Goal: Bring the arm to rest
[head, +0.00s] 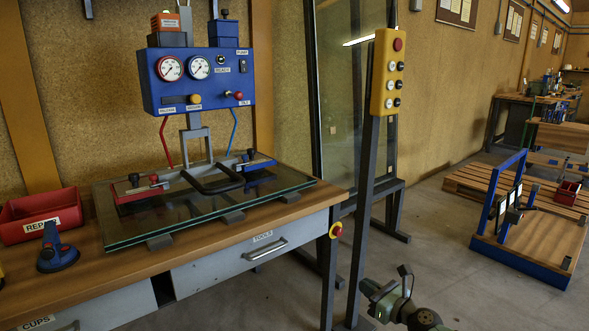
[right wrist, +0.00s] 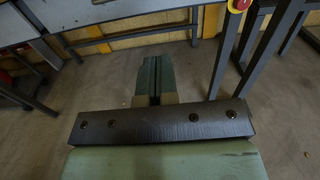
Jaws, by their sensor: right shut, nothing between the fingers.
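My right gripper (head: 404,280) shows at the bottom of the head view, at the end of my green arm. It is in the air over the floor, to the right of the yellow button post (head: 386,75). In the right wrist view its two green fingers (right wrist: 155,82) are together, with nothing seen between them. It appears to touch nothing. My left gripper is not in view.
The workbench (head: 200,240) carries a glass pane (head: 145,226) under a lifting frame with a blue gauge box (head: 198,80). A red bin (head: 40,214) stands at left. A tall glass rack (head: 335,110) stands behind the post.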

